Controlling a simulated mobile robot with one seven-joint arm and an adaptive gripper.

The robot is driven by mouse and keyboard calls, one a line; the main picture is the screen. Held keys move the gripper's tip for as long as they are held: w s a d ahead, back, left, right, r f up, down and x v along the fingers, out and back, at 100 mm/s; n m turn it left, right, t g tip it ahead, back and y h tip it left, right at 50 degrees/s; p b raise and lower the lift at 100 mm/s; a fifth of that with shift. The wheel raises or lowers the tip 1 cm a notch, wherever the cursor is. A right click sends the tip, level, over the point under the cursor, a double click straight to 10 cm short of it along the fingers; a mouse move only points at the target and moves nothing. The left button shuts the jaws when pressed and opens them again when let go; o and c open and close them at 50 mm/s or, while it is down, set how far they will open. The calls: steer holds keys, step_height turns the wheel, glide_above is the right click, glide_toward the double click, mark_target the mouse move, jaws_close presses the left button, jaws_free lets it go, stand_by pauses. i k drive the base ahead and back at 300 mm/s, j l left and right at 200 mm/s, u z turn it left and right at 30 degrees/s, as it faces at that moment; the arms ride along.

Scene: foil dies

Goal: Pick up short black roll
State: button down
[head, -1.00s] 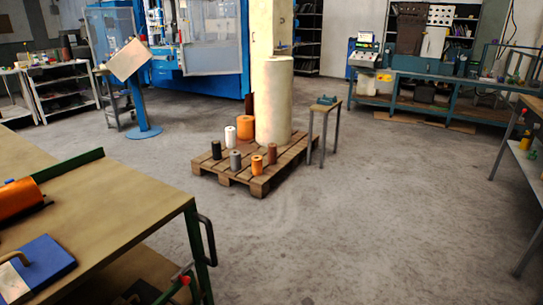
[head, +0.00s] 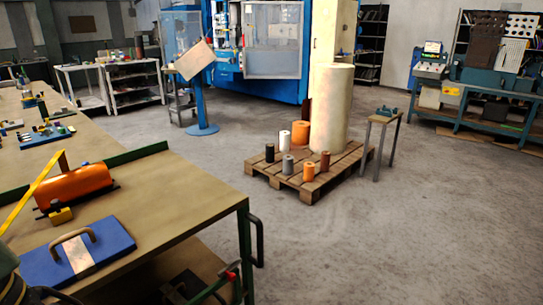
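The short black roll (head: 270,153) stands upright on the wooden pallet (head: 309,196), at its left corner in the head view. A white roll (head: 284,140) stands just behind it to the right, and a grey roll (head: 288,165) in front of it to the right. A small orange roll (head: 309,172), a brown roll (head: 325,160), a larger orange roll (head: 301,134) and a tall cream roll (head: 331,108) share the pallet.
A workbench (head: 200,190) with an orange cylinder (head: 75,186) and a blue plate (head: 112,248) fills the near left. A small stand (head: 384,120) is right of the pallet. Open grey floor lies in front and to the right. A blue machine (head: 262,50) stands behind.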

mark_target(270, 148)
steer(key=i+l+z, duration=0.25)
steer(key=i+z, duration=0.15)
steer(key=i+l+z, duration=0.1)
steer(key=i+z, duration=0.25)
steer(key=i, duration=0.15)
steer(key=i+l+z, duration=0.2)
steer(key=i, duration=1.15)
steer(key=i+j+u, duration=0.1)
steer(key=i+u, duration=0.95)
steer(key=i+j+u, duration=0.1)
steer(key=i+u, duration=1)
steer(key=i+z, duration=0.2)
steer(key=i, duration=0.4)
steer(key=i+j+z, duration=0.2)
steer(key=i, duration=0.45)
steer(key=i+l+z, duration=0.2)
steer(key=i, duration=0.45)
